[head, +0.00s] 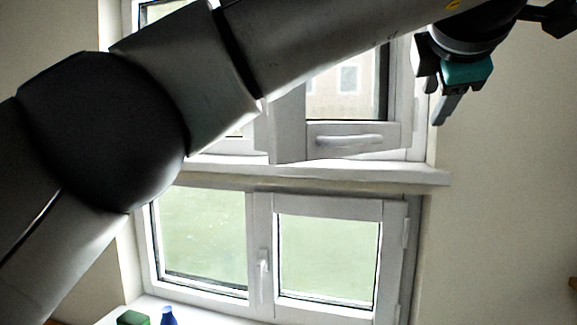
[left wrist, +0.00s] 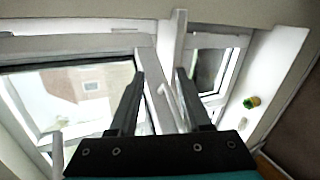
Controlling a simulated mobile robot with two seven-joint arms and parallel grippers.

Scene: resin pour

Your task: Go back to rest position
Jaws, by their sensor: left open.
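My left arm crosses the upper part of the head view from the lower left to the upper right. My left gripper (head: 433,105) hangs at the upper right, in front of the window's right edge, pointing down. In the left wrist view its two dark fingers (left wrist: 160,75) are spread apart with nothing between them. The window frame shows behind them. My right gripper is in neither view.
A white-framed window (head: 385,207) fills the middle behind the arm, with a ledge (head: 330,175) across it. A green object (head: 133,318) and a blue object (head: 168,317) stand at the bottom left. A small yellow-green object (left wrist: 252,102) lies on a white surface.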

